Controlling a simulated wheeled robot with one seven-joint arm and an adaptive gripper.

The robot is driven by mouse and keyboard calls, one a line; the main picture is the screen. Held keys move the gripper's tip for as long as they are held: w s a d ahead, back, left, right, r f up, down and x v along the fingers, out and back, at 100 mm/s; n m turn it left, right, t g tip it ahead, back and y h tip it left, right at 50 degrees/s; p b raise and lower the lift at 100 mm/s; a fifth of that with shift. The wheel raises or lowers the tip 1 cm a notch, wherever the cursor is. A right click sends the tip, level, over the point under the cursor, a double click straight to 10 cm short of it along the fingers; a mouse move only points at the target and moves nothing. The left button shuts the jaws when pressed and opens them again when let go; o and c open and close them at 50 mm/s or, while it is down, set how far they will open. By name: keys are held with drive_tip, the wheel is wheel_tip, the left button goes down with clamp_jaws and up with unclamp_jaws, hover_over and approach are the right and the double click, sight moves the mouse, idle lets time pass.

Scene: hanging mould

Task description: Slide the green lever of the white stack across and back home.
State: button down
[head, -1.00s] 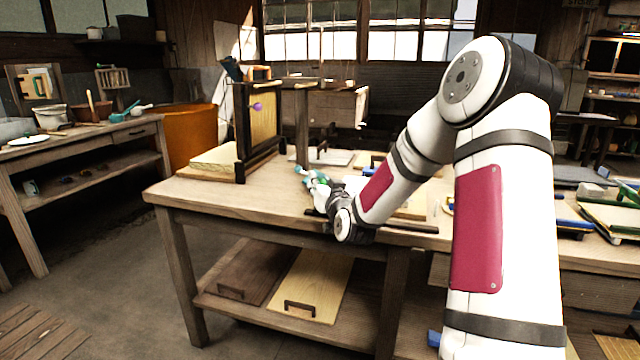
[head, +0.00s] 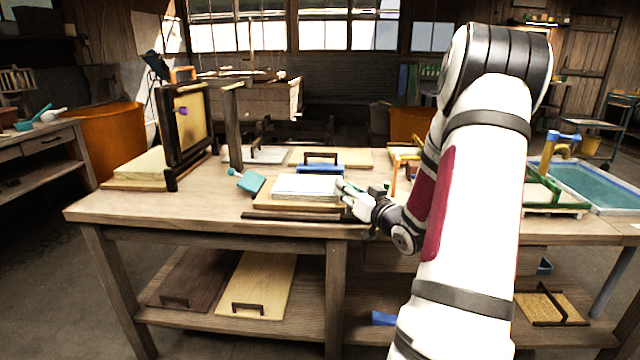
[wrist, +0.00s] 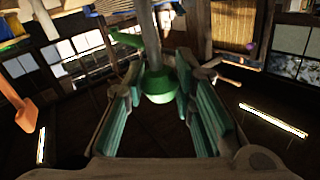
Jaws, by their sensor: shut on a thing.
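The white stack (head: 305,187) lies flat on a board on the bench, centre of the head view. My gripper (head: 350,197) is at its right end, low over the bench front. In the wrist view, a green knob on a grey rod, the green lever (wrist: 158,84), sits between the teal finger pads of my gripper (wrist: 160,97). The jaws are closed on it. In the head view the lever cannot be made out behind my fingers and wrist.
A teal scraper (head: 250,182) lies left of the stack. A blue block with a dark handle (head: 320,168) stands behind it. A dark upright frame (head: 165,130) stands at left. A blue water tray (head: 590,185) is at far right. The bench's left front is clear.

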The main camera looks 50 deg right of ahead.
drive_tip(key=shift+s+d+p, duration=0.3)
drive_tip(key=shift+s+d, duration=0.75)
drive_tip(key=shift+s, duration=0.3)
drive_tip(key=c, duration=1.3)
unclamp_jaws()
drive_tip(key=shift+s+d, duration=0.1)
drive_tip(key=v, duration=1.2)
